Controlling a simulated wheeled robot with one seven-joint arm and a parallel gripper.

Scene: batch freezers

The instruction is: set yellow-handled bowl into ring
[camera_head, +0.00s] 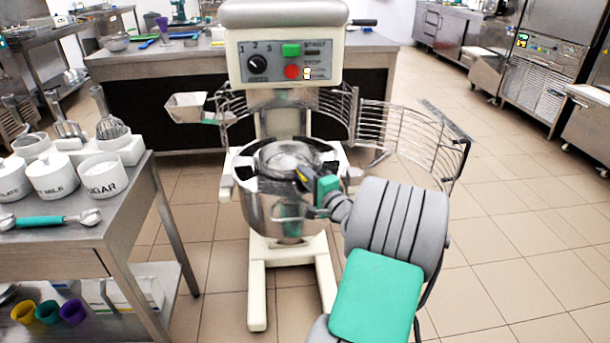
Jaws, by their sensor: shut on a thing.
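A shiny steel bowl (262,212) is at the front of the mixer, between its uprights. A dark ring (262,186) runs around the bowl's upper part. The bowl looks upright, but I cannot tell whether it rests fully in the ring. My gripper (304,176) reaches in from the right and is shut at the bowl's right front rim, on a small yellow handle. The handle is mostly hidden by my gripper, and the right side of the ring is partly covered by my arm.
The mixer head (285,55) overhangs the bowl. A wire guard (400,135) swings open to the right, and a chute (187,107) sticks out left. A steel table (130,195) with canisters and whisks stands at left. The floor at right is clear.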

